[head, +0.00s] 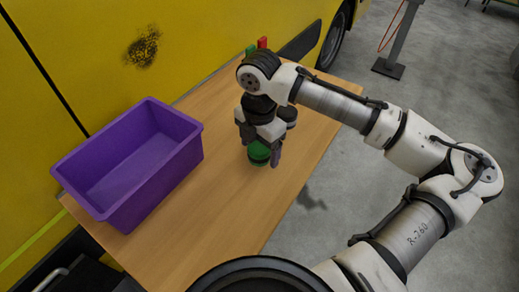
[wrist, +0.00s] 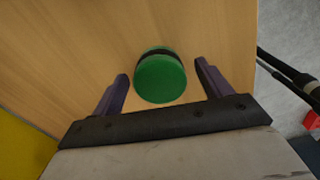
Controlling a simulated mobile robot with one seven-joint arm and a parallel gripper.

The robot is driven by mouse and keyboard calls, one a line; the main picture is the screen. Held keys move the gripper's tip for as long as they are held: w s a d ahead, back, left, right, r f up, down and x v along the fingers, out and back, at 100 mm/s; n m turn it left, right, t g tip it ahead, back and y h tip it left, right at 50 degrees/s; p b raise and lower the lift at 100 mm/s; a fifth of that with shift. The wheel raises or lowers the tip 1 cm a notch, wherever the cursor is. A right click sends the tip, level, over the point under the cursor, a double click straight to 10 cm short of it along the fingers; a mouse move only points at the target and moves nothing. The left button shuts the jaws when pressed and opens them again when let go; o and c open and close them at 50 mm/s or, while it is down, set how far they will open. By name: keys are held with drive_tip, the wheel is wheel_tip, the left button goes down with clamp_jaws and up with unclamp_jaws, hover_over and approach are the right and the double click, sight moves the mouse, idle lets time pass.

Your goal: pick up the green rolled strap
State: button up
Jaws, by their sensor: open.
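The green rolled strap (head: 258,154) stands on the wooden table, below my gripper in the head view. In the wrist view the strap (wrist: 160,78) shows as a green round top with a dark band along its far side. My gripper (head: 262,150) points down over it and is open. In the wrist view its two dark fingers (wrist: 160,80) are spread, one to each side of the strap, with a gap on both sides. I cannot tell how far down the fingers reach beside it. The gripper hides part of the strap in the head view.
An empty-looking purple bin (head: 128,165) stands on the table (head: 220,215) at left. A red object (head: 262,43) and a green object (head: 251,50) stand at the back, partly hidden by my arm. A yellow vehicle (head: 110,50) borders the table. The table's near part is clear.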

drive_tip(key=c, duration=1.1)
drive_tip(key=shift+c, duration=0.5)
drive_tip(key=shift+r, duration=0.1)
